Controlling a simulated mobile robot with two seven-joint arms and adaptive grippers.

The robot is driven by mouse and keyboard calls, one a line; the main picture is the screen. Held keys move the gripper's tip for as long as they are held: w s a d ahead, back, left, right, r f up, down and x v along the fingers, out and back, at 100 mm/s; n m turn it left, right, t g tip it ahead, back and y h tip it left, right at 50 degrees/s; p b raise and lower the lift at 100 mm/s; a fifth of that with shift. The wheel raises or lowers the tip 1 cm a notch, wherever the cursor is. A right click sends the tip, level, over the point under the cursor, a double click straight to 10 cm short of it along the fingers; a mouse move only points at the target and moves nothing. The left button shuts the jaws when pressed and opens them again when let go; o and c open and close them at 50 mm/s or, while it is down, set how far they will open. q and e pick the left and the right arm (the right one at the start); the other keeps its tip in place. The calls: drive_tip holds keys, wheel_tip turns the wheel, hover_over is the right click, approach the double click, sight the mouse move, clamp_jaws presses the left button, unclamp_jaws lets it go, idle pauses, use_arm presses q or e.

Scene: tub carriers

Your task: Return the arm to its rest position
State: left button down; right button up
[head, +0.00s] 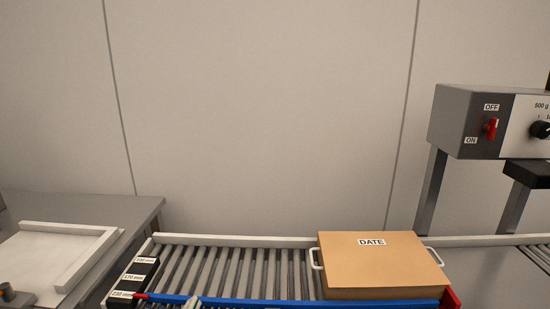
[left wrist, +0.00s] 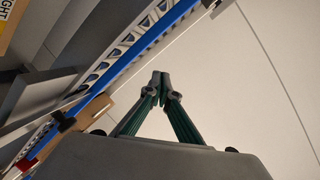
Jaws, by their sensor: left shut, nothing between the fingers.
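My left gripper (left wrist: 160,80) shows in the left wrist view with its dark green fingers closed together at the tips and nothing between them. Plain pale wall or floor lies behind the fingertips. In the head view only a small grey part of the left gripper (head: 192,302) shows at the bottom edge, by the blue rail (head: 255,302). The rest of the left arm is out of that view. My right gripper is in neither view.
A roller conveyor (head: 215,262) runs along the front, carrying a tan box (head: 375,265) labelled DATE with white handles. A black block with size labels (head: 133,280) stands at its left end. A grey table (head: 110,205) holds a white tray (head: 70,228). A switch box (head: 475,118) stands right.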

use_arm(q)
drive_tip(key=s+a+f+n+g+y, duration=0.2)
drive_tip(key=s+a+f+g, duration=0.2)
drive_tip(key=s+a+f, duration=0.6)
drive_tip(key=s+a+f+n+g+y, duration=0.1)
drive_tip(key=s+a+f+g+y, duration=0.3)
drive_tip(key=s+a, duration=0.55)
drive_tip(key=d+f+n+t+h, duration=0.1)
drive_tip(key=d+f+h, duration=0.3)
drive_tip(key=d+f, duration=0.2)
drive_tip(key=d+f+n+t+h+p, duration=0.1)
drive_tip(key=d+f+n+t+h, duration=0.1)
drive_tip(key=d+f+h, duration=0.2)
drive_tip(key=shift+w+d+f+h+p, duration=0.3)
drive_tip(key=shift+d+f, duration=1.15)
drive_tip(key=shift+d, duration=2.3)
drive_tip(key=shift+s, duration=0.1)
